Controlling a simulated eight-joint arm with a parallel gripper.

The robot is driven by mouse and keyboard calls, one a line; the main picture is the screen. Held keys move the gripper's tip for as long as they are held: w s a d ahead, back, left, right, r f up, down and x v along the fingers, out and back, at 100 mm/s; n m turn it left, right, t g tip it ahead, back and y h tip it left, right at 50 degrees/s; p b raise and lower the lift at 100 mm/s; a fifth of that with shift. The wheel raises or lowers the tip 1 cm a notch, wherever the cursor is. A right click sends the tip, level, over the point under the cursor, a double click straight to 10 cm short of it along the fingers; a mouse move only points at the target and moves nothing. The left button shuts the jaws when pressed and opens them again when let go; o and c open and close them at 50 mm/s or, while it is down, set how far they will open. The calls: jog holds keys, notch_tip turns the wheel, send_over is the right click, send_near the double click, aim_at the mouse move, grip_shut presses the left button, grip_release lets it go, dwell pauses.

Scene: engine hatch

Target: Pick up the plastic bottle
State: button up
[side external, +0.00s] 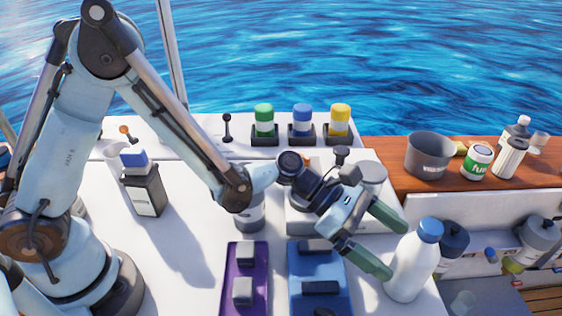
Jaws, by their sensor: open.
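A white plastic bottle (411,268) with a blue cap stands upright at the right end of the white worktop. My gripper (388,246) is open just left of the bottle, with its two green-tipped fingers angled down towards it. One fingertip is near the bottle's neck and cap, and the other overlaps its lower left side in the picture. I cannot tell whether either finger touches it. No object shows between the fingers.
Green, blue and yellow-capped containers stand behind. A wooden shelf (400,178) holds a grey pot (429,158), a can (477,163) and another bottle (511,158). Dark bottles sit below the shelf.

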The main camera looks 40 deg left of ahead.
aim_at(413, 263)
jog(key=shift+x, duration=2.95)
jog(key=shift+w+a+f, duration=0.1)
jog(key=shift+w+f, duration=0.05)
jog(key=shift+w, duration=0.05)
jog(key=c, duration=1)
